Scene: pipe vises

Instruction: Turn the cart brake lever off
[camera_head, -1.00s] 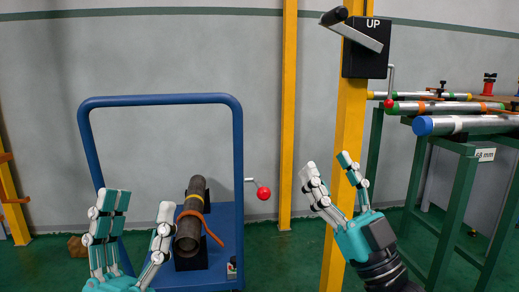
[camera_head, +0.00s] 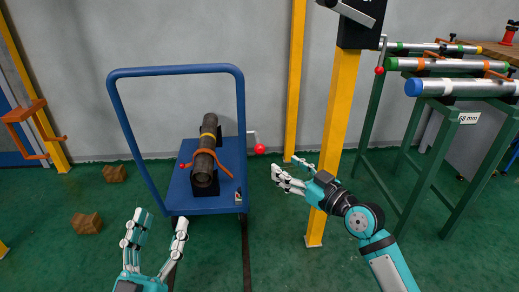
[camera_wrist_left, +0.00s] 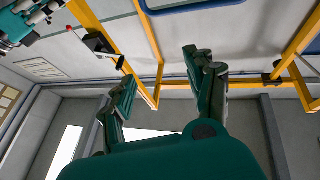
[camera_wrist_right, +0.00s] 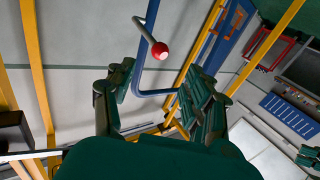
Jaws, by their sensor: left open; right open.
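The blue cart (camera_head: 245,120) stands near the back wall with its upright handle loop. A lever with a red ball knob (camera_head: 260,149) sticks out from the right side of its frame; the knob also shows in the right wrist view (camera_wrist_right: 159,50). My right gripper (camera_head: 284,164) is open and empty, just right of and below the knob in the head view, not holding it. In the right wrist view the knob appears between and beyond the open fingers. My left gripper (camera_head: 160,217) is open and empty in front of the cart, low in the head view.
A yellow post (camera_head: 340,110) with a black box (camera_head: 355,32) stands behind my right arm. A green rack (camera_head: 430,165) with several pipes is at right. Brown blocks (camera_head: 87,223) lie on the floor at left.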

